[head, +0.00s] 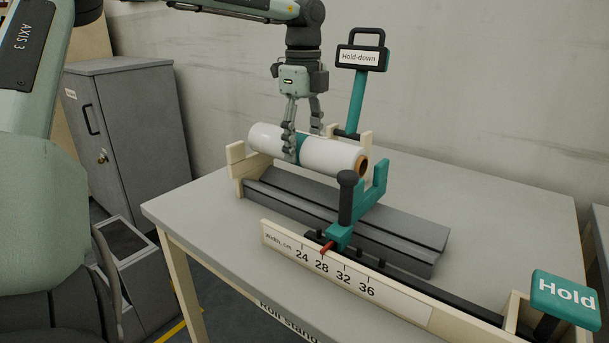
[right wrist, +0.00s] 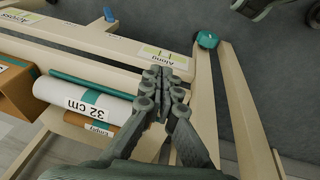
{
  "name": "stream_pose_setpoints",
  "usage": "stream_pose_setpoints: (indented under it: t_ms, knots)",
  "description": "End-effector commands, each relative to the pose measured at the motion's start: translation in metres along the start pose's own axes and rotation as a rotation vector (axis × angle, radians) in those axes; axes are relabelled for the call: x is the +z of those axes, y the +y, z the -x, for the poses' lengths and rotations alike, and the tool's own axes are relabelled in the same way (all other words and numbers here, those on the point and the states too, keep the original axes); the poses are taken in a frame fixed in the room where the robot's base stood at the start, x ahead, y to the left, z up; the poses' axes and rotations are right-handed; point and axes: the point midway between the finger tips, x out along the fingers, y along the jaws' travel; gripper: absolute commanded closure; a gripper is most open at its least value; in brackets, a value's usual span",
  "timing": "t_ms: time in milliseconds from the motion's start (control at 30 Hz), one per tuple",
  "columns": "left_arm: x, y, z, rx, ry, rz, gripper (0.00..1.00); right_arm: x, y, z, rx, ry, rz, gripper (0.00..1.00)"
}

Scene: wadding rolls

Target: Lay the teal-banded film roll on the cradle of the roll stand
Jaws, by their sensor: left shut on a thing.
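The white film roll with a teal band (head: 333,157) lies level over the roll stand in the head view, its brown core facing right. My left gripper (head: 303,148) comes down from above and is shut on it around the teal band. The roll lies between the cream end support (head: 237,158) and the teal bracket (head: 375,188). The grey ridged cradle (head: 400,232) is below it; I cannot tell whether they touch. In the right wrist view my right gripper (right wrist: 166,80) has its fingers together, with nothing visible between them.
The teal hold-down arm (head: 356,105) stands raised behind the roll. A black knob (head: 347,190) rises before it. A red pointer (head: 327,248) is near 28 on the width scale (head: 340,278). A teal Hold button (head: 565,298) is front right. The right wrist view shows a 32 cm roll (right wrist: 85,103) in a rack.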

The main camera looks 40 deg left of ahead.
Motion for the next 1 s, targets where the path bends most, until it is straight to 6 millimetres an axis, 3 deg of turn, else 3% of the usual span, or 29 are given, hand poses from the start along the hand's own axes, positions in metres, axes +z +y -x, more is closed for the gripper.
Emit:
stream_pose_setpoints:
  t_ms: [100,567,1000]
  knots:
    - [-0.001,0.0,-0.018,-0.001,0.002,0.0,1.0,-0.001,-0.001,-0.001,-0.002,0.001,0.0,1.0]
    - [0.0,-0.001,-0.064,-0.003,0.002,0.001,1.0,0.003,-0.002,-0.008,-0.006,-0.006,-0.001,1.0]
    - [0.0,-0.001,-0.068,-0.005,0.0,0.001,1.0,0.003,-0.004,-0.009,-0.007,-0.007,0.001,1.0]
